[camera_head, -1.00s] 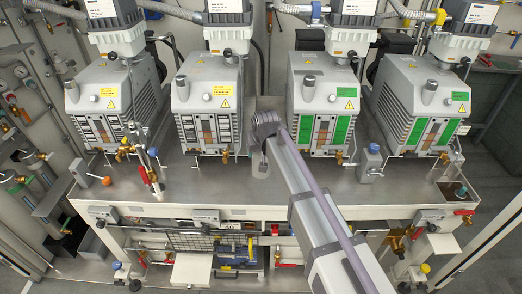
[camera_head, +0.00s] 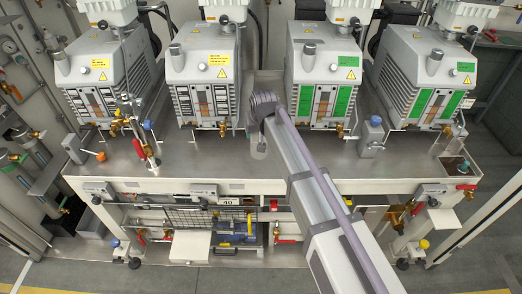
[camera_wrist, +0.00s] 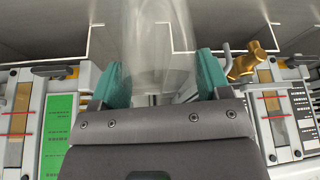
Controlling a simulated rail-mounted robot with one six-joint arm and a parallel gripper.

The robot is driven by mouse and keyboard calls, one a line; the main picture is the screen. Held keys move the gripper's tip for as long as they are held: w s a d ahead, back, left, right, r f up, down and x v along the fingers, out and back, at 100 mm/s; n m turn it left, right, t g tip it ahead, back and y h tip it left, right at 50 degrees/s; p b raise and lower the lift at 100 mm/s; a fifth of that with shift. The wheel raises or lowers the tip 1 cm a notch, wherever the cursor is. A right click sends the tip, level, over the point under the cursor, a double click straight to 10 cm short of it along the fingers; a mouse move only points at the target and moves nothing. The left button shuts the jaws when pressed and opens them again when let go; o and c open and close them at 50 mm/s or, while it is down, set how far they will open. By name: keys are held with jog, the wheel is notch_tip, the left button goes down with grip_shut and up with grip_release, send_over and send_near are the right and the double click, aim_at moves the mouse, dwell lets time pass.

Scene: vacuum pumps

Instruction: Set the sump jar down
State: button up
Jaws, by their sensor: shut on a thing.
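My gripper (camera_wrist: 160,80) is shut on the clear sump jar (camera_wrist: 158,40) in the wrist view, with one teal fingertip on each side of it. The jar is see-through, and its top runs out of the picture's upper edge. In the head view my wrist hangs over the steel bench top (camera_head: 215,172), in the gap between the two middle pumps. There my arm hides most of the gripper, and I cannot make out the jar clearly or tell its height above the bench.
Several grey vacuum pumps stand along the bench, among them a yellow-labelled one (camera_head: 202,72) left of my wrist and a green-panelled one (camera_head: 320,80) right of it. Brass valves line their fronts.

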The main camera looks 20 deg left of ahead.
notch_tip(320, 180, down, 5)
jog(key=b, duration=0.4)
jog(key=shift+f, duration=0.1)
jog(key=shift+r, duration=0.25)
jog(key=shift+f, duration=0.15)
jog(key=o, duration=1.2)
